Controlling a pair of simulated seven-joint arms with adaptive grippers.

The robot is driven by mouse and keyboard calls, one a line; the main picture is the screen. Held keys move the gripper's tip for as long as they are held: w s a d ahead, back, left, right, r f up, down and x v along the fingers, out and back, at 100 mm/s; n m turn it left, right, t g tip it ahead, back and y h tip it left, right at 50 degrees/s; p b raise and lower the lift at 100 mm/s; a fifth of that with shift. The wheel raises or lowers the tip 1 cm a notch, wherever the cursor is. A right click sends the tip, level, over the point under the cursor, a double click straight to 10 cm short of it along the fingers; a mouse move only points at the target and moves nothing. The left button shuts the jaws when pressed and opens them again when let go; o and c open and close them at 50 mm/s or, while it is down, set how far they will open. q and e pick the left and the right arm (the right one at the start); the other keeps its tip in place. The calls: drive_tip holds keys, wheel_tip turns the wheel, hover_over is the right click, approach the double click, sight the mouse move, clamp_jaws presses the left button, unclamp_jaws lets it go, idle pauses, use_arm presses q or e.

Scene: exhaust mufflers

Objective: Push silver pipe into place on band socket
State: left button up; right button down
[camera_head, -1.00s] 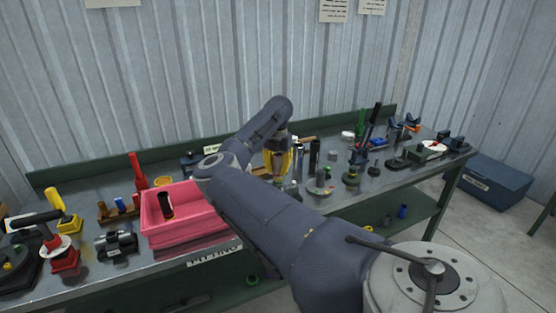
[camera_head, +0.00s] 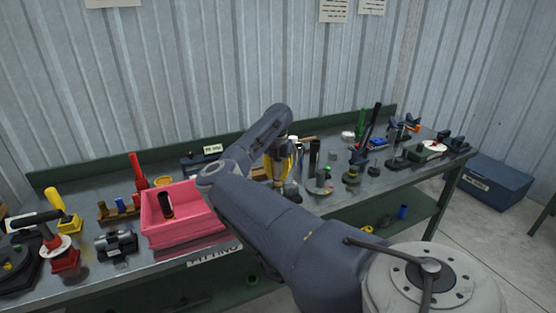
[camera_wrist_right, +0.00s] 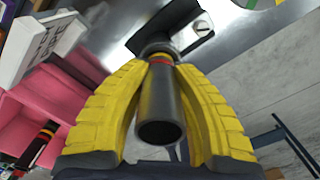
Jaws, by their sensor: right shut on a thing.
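My right gripper (camera_wrist_right: 160,62) has two yellow ribbed fingers closed around a grey metal pipe (camera_wrist_right: 161,105) in the right wrist view. The pipe's open end faces the camera. A red and yellow band (camera_wrist_right: 160,59) circles the far end, between the fingertips. Beyond it is a grey round collar (camera_wrist_right: 158,48) on a dark plate (camera_wrist_right: 178,38), likely the socket. The pipe appears lined up with it; how deeply it sits cannot be told. In the head view the right gripper (camera_head: 277,172) points down at the bench, its yellow fingers partly showing. The left gripper is not in view.
A pink bin (camera_head: 185,238) holding a dark banded cylinder (camera_head: 166,205) stands left of the gripper. A labelled box (camera_head: 200,163) is behind. Several upright cylinders and tools crowd the bench to the right, including a dark cylinder (camera_head: 314,155).

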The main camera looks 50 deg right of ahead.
drive_tip(key=shift+f, duration=0.45)
idle(0.3)
